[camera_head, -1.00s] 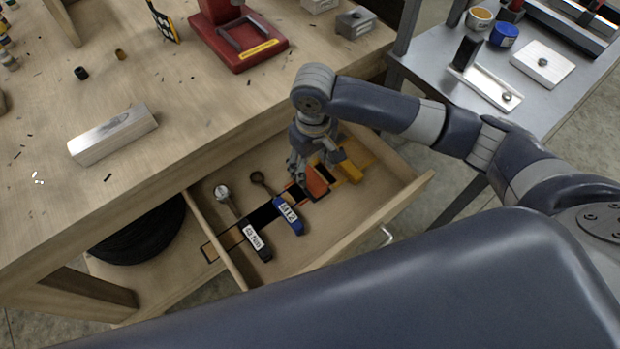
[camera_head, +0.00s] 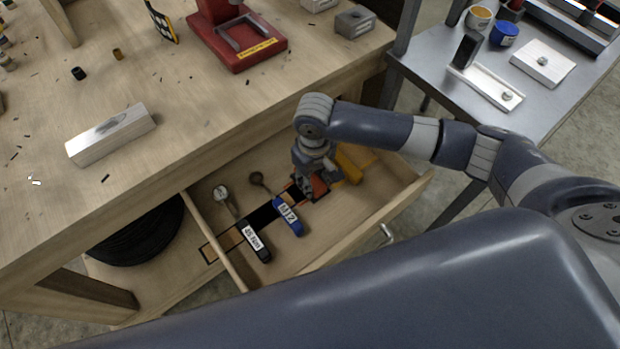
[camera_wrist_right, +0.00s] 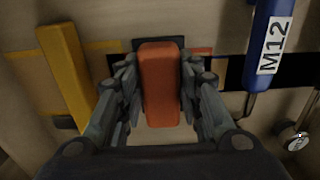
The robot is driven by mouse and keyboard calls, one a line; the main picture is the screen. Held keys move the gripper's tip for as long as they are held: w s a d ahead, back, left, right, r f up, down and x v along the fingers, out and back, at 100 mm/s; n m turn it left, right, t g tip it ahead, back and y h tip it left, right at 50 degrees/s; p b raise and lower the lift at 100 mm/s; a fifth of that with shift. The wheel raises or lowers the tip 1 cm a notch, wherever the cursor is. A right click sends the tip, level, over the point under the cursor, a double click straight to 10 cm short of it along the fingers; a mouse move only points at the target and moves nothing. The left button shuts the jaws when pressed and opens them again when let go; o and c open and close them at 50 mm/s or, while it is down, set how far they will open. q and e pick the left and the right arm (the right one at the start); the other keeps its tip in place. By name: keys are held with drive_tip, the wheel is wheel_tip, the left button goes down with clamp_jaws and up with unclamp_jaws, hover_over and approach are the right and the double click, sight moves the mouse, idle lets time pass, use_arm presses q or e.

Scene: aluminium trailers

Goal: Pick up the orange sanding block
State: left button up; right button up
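The orange sanding block (camera_wrist_right: 160,85) lies in the open drawer (camera_head: 345,232). In the right wrist view it stands lengthwise between the two fingers of my right gripper (camera_wrist_right: 160,92). The fingers are spread, one on each side, close to the block's long sides; I cannot tell whether they touch it. In the head view my right gripper (camera_head: 310,188) reaches down into the drawer and covers most of the block, leaving a bit of orange (camera_head: 320,186) visible. My left gripper is not in view.
A blue M12 tool (camera_head: 288,216) and a black-handled tool (camera_head: 254,241) lie left of the block. A yellow bar (camera_head: 349,167) lies close on its right. The wooden drawer walls and the bench edge above surround the gripper.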

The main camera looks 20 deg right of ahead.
sight(313, 181)
drive_tip(key=shift+c, duration=0.9)
wheel_tip(313, 181, up, 10)
drive_tip(key=shift+r+p, duration=0.1)
drive_tip(key=shift+p, duration=0.35)
drive_tip(key=o, duration=0.4)
drive_tip(key=shift+c, duration=1.1)
drive_tip(key=shift+s, duration=0.1)
